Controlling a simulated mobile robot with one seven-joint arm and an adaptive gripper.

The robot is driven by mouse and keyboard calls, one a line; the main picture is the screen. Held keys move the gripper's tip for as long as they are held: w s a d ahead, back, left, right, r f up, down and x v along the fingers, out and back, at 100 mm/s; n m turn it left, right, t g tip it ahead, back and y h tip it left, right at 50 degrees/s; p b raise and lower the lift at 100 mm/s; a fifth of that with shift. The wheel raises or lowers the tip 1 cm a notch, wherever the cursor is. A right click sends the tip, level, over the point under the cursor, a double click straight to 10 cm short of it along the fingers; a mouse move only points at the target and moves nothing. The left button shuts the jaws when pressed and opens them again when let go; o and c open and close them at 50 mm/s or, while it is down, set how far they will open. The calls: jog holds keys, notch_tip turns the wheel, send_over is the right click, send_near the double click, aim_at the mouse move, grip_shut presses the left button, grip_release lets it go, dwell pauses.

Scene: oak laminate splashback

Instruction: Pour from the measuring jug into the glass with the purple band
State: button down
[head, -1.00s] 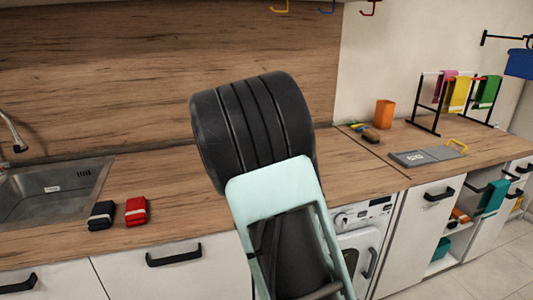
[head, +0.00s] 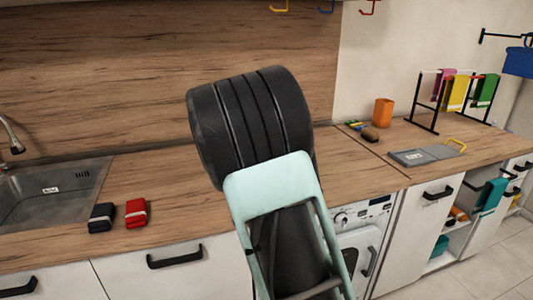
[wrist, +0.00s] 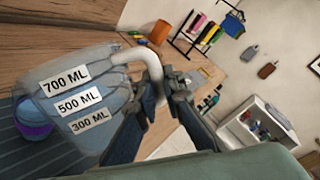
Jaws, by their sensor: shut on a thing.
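The measuring jug (wrist: 112,92) is in the wrist view, a clear grey-blue vessel with 700 ML, 500 ML and 300 ML labels and a pale handle (wrist: 146,55). My gripper (wrist: 162,84) is shut on that handle. A glass with a purple band (wrist: 34,129) shows at the left edge of the wrist view, beside and partly behind the jug. Whether the jug touches it, and what the jug holds, I cannot tell. In the head view my arm hides the jug, the glass and the gripper.
A dark blue ribbed surface (wrist: 40,160) lies under the glass. An orange cup (head: 383,112), a grey board (head: 425,155) and a towel rack (head: 437,100) stand right. The counter between is mostly clear.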

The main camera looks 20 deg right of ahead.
jog(key=shift+w+a+r+n+p, duration=0.15)
jog(key=shift+w+r+n+p, duration=0.2)
jog(key=shift+r+p, duration=0.45)
dwell(2.2)
